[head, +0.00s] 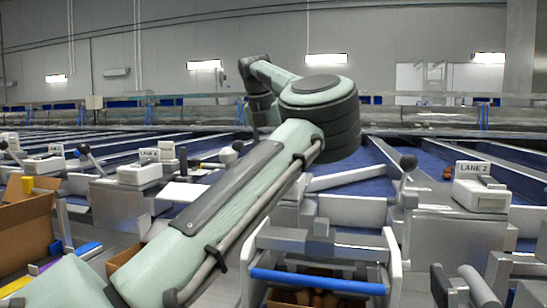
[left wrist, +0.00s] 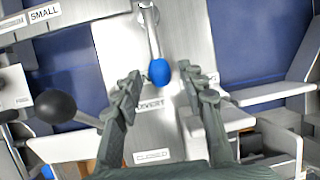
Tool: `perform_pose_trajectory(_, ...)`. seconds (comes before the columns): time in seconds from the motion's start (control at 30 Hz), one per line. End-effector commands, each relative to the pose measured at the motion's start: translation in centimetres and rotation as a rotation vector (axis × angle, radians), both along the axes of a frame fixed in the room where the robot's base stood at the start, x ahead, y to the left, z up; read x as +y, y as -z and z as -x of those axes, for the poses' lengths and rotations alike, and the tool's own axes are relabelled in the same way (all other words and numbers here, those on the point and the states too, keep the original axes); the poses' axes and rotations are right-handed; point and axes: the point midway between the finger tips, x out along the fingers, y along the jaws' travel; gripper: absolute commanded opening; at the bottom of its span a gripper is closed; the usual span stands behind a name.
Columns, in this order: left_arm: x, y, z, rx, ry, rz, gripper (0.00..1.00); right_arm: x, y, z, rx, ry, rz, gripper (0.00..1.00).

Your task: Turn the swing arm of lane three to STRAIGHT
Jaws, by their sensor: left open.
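In the left wrist view a lever with a blue ball knob (left wrist: 159,72) stands over a pale metal plate (left wrist: 180,35). Its thin rod runs up to a pivot at the top edge. A label that seems to read DIVERT (left wrist: 152,104) lies just below the knob, partly covered by a finger. My left gripper (left wrist: 158,80) is open, with one finger on each side of the knob and gaps between. No lane number shows here, so I cannot tell which lane this is. In the head view my left arm crosses the middle and hides this spot. My right gripper is not in view.
A black ball knob on a lever (left wrist: 55,105) stands left of my fingers. A SMALL sign (left wrist: 45,12) is at upper left. In the head view, a LANE 2 box (head: 481,188) and a black-knobbed lever (head: 408,161) stand at right. A cardboard box (head: 25,225) is at left.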

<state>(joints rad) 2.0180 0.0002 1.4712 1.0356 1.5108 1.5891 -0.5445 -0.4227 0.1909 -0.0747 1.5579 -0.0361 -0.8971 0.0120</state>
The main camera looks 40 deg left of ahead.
Motion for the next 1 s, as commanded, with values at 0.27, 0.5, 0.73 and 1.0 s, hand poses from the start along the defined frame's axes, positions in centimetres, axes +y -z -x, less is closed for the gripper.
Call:
perform_pose_trajectory(0.27,-0.01,0.01,0.0,0.0,0.0,0.0,0.26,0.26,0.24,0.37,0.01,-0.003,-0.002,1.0)
perform_pose_trajectory(0.5,-0.01,-0.01,0.0,0.0,0.0,0.0,0.0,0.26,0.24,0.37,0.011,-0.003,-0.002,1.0)
perform_pose_trajectory(0.73,0.0,-0.02,0.01,0.0,0.0,0.0,0.0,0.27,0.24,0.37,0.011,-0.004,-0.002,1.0)
perform_pose_trajectory(1.0,0.15,-0.05,-0.35,0.0,-0.005,-0.001,0.0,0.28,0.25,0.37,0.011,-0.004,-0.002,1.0)
